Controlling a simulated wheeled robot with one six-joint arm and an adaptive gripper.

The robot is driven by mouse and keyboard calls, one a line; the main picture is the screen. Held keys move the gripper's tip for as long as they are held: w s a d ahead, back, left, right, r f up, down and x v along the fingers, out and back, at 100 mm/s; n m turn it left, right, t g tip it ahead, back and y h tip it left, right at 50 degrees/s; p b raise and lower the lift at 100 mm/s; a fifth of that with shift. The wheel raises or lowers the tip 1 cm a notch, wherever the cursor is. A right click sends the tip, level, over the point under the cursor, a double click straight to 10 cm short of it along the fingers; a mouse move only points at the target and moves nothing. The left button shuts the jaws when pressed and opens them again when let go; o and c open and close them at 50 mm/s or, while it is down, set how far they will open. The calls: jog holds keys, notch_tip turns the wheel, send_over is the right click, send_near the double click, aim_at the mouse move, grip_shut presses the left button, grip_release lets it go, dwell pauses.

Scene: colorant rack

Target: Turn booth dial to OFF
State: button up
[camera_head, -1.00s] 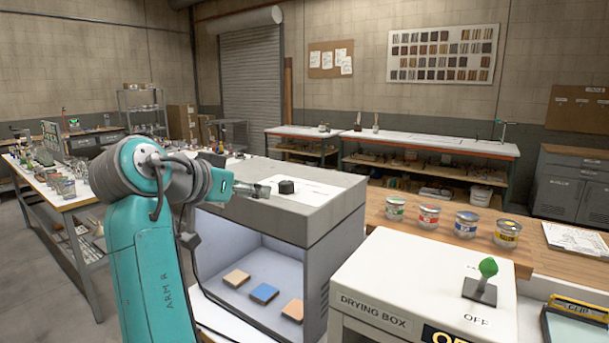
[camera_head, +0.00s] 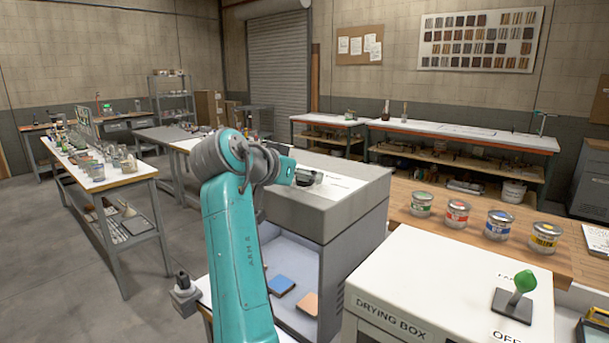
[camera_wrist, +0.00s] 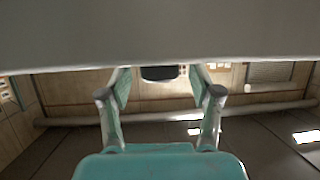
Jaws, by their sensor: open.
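The booth (camera_head: 352,196) is a grey box with an open lit front, at the middle right of the head view. Its dial (camera_wrist: 159,73) shows in the wrist view as a dark block between my fingertips, with a gap on each side. I cannot read the dial's setting.
The white drying box (camera_head: 450,290) with a green-knobbed lever (camera_head: 520,285) stands at the right. Several paint cans (camera_head: 457,212) line the wooden counter behind it. Coloured sample blocks (camera_head: 281,284) lie inside the booth. A long bench (camera_head: 85,175) stands at the left.

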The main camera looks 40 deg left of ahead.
jog(key=shift+w+f, duration=0.25)
jog(key=shift+w, duration=0.3)
jog(key=c, duration=1.2)
jog(key=shift+o, duration=0.2)
jog(key=shift+d+n+y, duration=0.1)
jog(key=shift+n+y, duration=0.3)
jog(key=shift+y, duration=0.1)
jog(key=n+g+y, duration=0.1)
jog(key=n+y, duration=0.2)
jog(key=shift+y, duration=0.4)
jog(key=shift+r+n+g+y, duration=0.1)
jog(key=shift+n+g+y, duration=1)
jog(key=shift+n+y, duration=0.95)
